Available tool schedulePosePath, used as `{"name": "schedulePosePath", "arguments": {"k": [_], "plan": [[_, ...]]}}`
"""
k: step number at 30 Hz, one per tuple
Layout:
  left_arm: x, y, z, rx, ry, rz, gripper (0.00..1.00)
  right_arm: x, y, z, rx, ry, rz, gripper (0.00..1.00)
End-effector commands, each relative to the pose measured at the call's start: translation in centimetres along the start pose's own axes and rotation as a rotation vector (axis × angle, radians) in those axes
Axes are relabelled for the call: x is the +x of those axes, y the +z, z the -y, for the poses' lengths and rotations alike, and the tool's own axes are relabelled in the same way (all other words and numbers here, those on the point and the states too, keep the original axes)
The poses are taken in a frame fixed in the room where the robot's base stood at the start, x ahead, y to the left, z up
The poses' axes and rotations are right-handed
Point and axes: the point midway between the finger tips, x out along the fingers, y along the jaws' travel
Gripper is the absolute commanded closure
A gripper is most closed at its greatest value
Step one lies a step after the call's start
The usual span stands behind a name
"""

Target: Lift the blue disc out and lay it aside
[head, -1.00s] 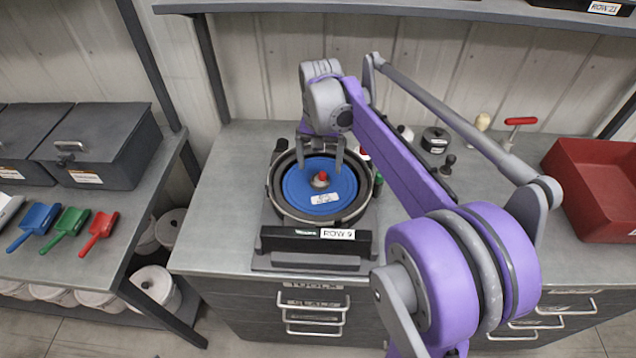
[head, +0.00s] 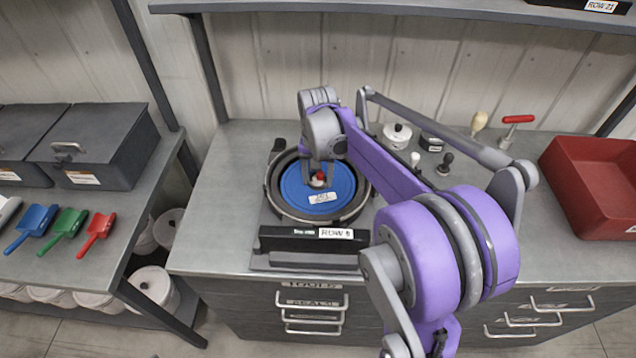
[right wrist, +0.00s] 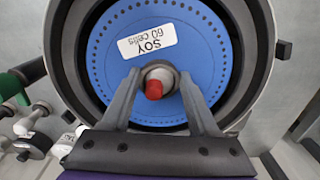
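The blue disc (head: 338,190) lies flat inside the round dark seed meter housing (head: 273,202) on the left part of the bench. In the right wrist view the blue disc (right wrist: 110,60) has small holes near its rim and a white "SOY 60 cells" label. A grey hub with a red tip (right wrist: 154,88) stands at its centre. My right gripper (head: 318,184) is low over the disc. In the right wrist view its fingers (right wrist: 159,76) are apart, one on each side of the hub, with narrow gaps seeming to show. My left gripper is out of view.
A pale-lidded pot (head: 397,136), a dark round part (head: 432,142) and several knobbed tools stand to the right. A red bin (head: 590,190) is at the far right. Bare bench (head: 222,205) lies left of the housing. A shelf (head: 400,8) runs above.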

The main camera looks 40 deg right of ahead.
Motion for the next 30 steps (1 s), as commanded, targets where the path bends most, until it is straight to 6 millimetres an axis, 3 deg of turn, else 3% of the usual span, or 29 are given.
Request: {"name": "schedulePosePath", "arguments": {"k": [1,6,9,20,30], "plan": [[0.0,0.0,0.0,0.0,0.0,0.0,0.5,0.0,0.0,0.0,0.0,0.0,0.0,0.5],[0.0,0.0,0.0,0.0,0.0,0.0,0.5,0.0,0.0,0.0,0.0,0.0,0.0,0.81],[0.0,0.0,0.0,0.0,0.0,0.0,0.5,0.0,0.0,0.0,0.0,0.0,0.0,0.94],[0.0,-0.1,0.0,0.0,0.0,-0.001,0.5,-0.9,0.0,0.0,0.0,0.0,0.0,0.94],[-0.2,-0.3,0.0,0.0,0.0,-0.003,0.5,-5.7,0.0,0.0,0.001,0.0,0.0,0.94]]}}
